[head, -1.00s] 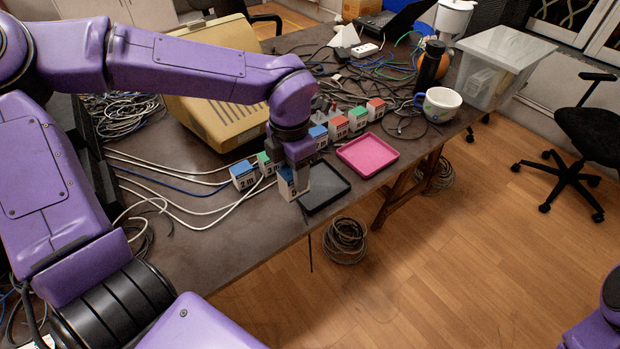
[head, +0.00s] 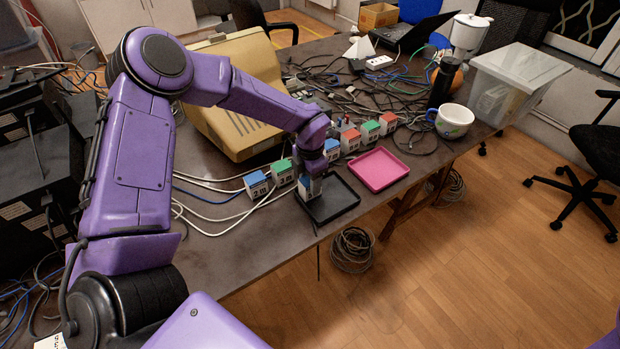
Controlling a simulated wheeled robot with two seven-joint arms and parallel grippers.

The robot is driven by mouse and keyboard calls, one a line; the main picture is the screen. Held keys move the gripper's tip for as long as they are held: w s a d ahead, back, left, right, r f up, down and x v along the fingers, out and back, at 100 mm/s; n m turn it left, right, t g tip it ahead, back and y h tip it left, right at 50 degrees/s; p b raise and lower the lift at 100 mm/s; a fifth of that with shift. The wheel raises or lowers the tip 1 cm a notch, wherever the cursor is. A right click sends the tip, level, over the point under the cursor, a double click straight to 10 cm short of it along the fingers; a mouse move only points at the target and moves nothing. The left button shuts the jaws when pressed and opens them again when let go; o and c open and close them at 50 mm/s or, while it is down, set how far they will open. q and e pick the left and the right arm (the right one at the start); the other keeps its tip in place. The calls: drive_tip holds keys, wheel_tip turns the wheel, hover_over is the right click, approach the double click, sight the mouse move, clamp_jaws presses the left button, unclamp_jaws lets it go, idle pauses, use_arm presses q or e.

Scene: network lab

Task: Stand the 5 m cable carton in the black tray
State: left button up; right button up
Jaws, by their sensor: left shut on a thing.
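The carton (head: 305,190) is a small white box with a blue top, and its label is too small to read now. My left gripper (head: 312,172) points down and is shut on it from above. The carton looks upright, at the left end of the black tray (head: 341,208), and overlaps that end in the head view. I cannot tell whether its base touches the tray floor or hangs just above it. The rest of the black tray is empty. My right gripper is out of view.
A 2 m carton (head: 257,185) and a green-topped carton (head: 282,172) stand left of the tray. Several more cartons (head: 350,141) stand behind it. An empty pink tray (head: 374,169) lies to the right. Loose cables (head: 225,208) lie at left; a mug (head: 453,121) stands farther right.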

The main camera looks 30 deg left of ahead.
use_arm(q)
drive_tip(key=shift+f, duration=0.2)
drive_tip(key=o, duration=1.1)
drive_tip(key=shift+o, duration=0.2)
drive_tip(key=shift+r, duration=0.1)
drive_tip(key=shift+r, duration=0.7)
wheel_tip(320, 180, up, 11)
drive_tip(key=b, duration=0.1)
